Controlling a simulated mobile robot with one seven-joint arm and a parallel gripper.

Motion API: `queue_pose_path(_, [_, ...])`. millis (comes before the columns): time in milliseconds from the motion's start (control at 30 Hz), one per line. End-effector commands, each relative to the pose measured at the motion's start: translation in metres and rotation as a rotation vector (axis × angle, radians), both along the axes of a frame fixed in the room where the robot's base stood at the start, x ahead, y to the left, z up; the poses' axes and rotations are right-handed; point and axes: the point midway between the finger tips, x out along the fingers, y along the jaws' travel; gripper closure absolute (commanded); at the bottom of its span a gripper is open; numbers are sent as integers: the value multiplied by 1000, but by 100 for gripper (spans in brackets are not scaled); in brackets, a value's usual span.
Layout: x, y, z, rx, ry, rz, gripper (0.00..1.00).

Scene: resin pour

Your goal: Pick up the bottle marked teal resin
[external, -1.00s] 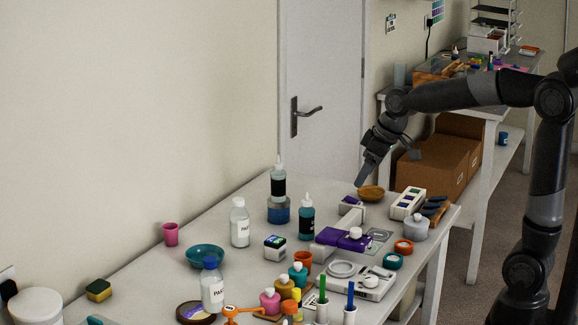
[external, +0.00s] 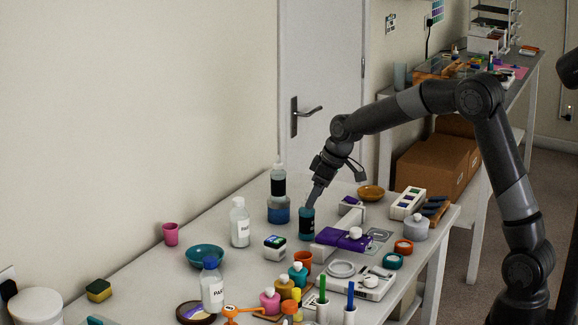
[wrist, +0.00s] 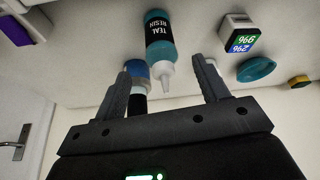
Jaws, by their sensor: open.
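The teal resin bottle (wrist: 160,38) has a teal body, a black label reading TEAL RESIN and a white nozzle. In the external view the teal bottle (external: 307,226) stands upright on the table, its top hidden by my gripper. My gripper (external: 314,202) is at the bottle's top, tilted down toward the table. In the wrist view my open fingers (wrist: 162,88) are apart, with the nozzle pointing into the gap between them. Nothing is held.
A white bottle (external: 240,225), a timer cube (external: 275,247) and a purple object (external: 352,241) stand nearby. The front of the table is crowded.

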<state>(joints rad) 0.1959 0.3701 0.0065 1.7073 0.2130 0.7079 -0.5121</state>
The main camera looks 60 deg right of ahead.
Motion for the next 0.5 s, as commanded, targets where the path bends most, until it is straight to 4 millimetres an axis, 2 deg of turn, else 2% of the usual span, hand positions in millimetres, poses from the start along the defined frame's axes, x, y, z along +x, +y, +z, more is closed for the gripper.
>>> queue_pose_path(233, [7, 2, -20, 1, 2, 0, 33])
queue_pose_path(500, [20, 6, -55, 1, 1, -1, 33])
